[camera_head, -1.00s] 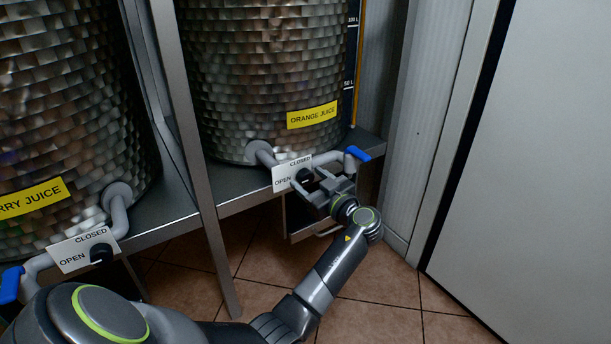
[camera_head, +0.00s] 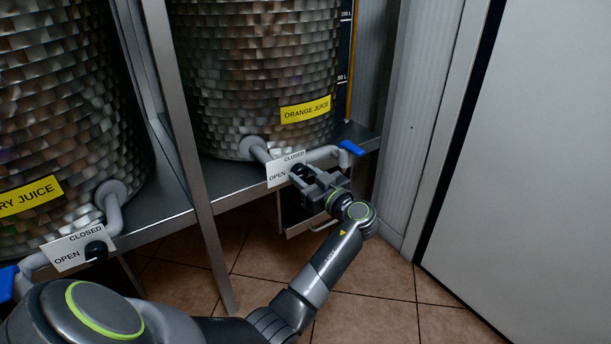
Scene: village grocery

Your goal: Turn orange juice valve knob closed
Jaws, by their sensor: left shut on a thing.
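The orange juice tank (camera_head: 262,75) carries a yellow "ORANGE JUICE" label (camera_head: 305,109). Its grey outlet pipe (camera_head: 259,150) bears a white plate (camera_head: 282,174) marked OPEN and CLOSED and ends in a blue handle (camera_head: 352,148). The black orange juice valve knob (camera_head: 297,171) sits at the plate's right side. My left gripper (camera_head: 304,178) is at the knob, with its fingers shut around it, partly hiding it. Which word the knob points to cannot be told. My right gripper does not show.
The neighbouring juice tank (camera_head: 60,110) at left has its own plate (camera_head: 72,249), black knob (camera_head: 96,250) and blue handle (camera_head: 8,283). A metal shelf (camera_head: 170,212) and post (camera_head: 190,130) stand between the tanks. A white panel (camera_head: 530,170) closes off the right; tiled floor lies below.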

